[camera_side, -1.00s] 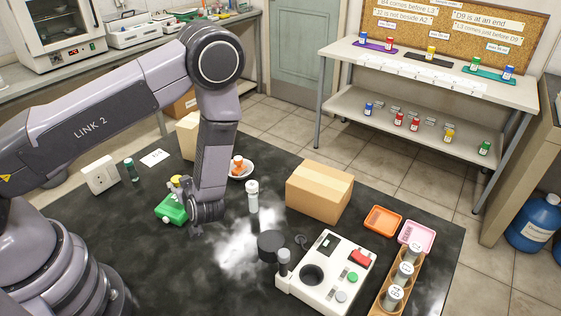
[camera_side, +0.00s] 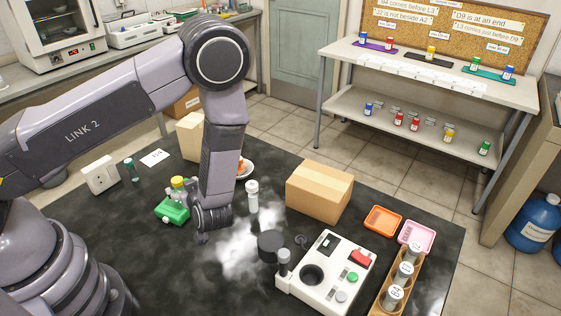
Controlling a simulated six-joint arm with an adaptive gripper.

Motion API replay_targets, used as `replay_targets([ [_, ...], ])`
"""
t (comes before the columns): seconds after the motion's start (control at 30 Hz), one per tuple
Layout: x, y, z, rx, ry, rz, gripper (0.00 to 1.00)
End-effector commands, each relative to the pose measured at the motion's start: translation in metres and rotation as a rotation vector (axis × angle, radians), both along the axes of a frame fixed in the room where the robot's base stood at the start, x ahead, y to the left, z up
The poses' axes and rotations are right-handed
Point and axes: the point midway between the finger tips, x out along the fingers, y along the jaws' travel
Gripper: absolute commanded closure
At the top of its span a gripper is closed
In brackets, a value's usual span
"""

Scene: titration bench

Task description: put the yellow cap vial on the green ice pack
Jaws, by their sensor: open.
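The yellow cap vial (camera_side: 178,184) is upright at the rear edge of the green ice pack (camera_side: 172,211), on the left part of the dark bench. Its lower end meets the pack's back in the picture; I cannot tell whether it rests on the pack or stands just behind it. My gripper (camera_side: 202,237) is to the right of the pack and vial, low over the bench, pointing down. It is open and apart from the vial, with nothing visible in it. My wrist hides part of the bench behind it.
A white-capped vial (camera_side: 252,196) stands just right of my gripper. A cardboard box (camera_side: 319,190), a white instrument (camera_side: 325,275) and a dark round piece (camera_side: 271,244) lie further right. A dish (camera_side: 247,168) is partly hidden behind my arm.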

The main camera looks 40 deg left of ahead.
Motion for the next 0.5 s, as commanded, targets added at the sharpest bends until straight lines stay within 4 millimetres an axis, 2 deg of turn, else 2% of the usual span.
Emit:
replay_targets([
  [0.03,-0.002,-0.013,0.006,-0.002,-0.005,-0.008,0.43],
  [0.2,-0.013,-0.045,0.019,-0.001,-0.003,-0.005,0.43],
  [0.33,-0.019,-0.062,0.027,0.000,-0.003,-0.003,0.43],
  [0.5,-0.019,-0.075,0.033,-0.026,-0.004,-0.007,0.43],
])
